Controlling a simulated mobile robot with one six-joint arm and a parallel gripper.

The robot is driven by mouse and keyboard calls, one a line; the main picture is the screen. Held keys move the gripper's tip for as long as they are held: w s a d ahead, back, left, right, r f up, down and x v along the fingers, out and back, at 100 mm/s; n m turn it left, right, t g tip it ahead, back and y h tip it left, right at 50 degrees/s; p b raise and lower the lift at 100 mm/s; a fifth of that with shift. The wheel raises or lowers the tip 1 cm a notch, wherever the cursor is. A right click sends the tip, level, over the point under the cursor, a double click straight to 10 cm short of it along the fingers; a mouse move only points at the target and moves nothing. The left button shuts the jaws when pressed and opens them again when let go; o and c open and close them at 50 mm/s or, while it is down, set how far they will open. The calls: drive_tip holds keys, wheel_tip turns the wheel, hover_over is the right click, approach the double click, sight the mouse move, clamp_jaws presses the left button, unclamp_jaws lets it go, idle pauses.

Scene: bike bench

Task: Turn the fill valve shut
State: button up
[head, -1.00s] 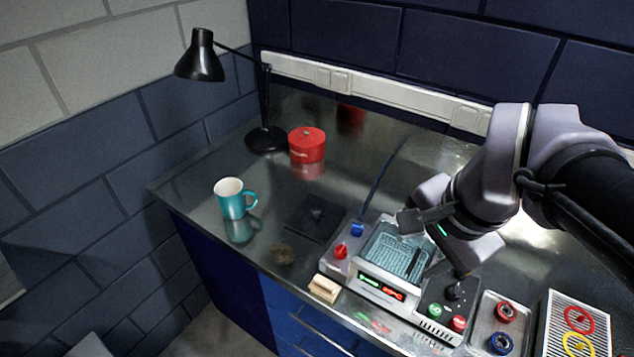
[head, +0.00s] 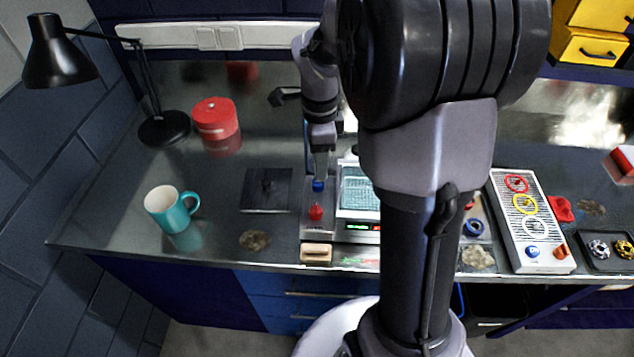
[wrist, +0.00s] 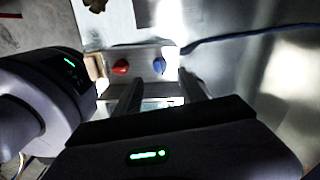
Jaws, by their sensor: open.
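A blue valve knob (head: 318,186) and a red valve knob (head: 316,211) sit on the grey left panel of a bench-top bath unit (head: 358,218). No label shows which one is the fill valve. My gripper (head: 320,170) is above the blue knob, pointing down. In the wrist view, my gripper (wrist: 164,78) is open and empty, with its two fingers apart. The blue knob (wrist: 159,65) lies ahead of the gap between them; the red knob (wrist: 121,67) is to its left. Whether a finger touches the blue knob cannot be told. My arm hides the unit's right part.
A dark square pad (head: 267,190) lies left of the unit. A teal mug (head: 170,210), red tin (head: 215,118) and black lamp (head: 163,128) stand further left. A wooden-handled brush (head: 316,253) lies in front. A panel with coloured rings (head: 528,220) is at right.

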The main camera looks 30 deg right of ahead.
wheel_tip(320, 180, down, 6)
drive_tip(key=shift+a+f+b, duration=0.1)
drive_tip(key=shift+f+b, duration=0.1)
drive_tip(key=shift+b, duration=0.6)
drive_tip(key=shift+w, duration=0.1)
clamp_jaws()
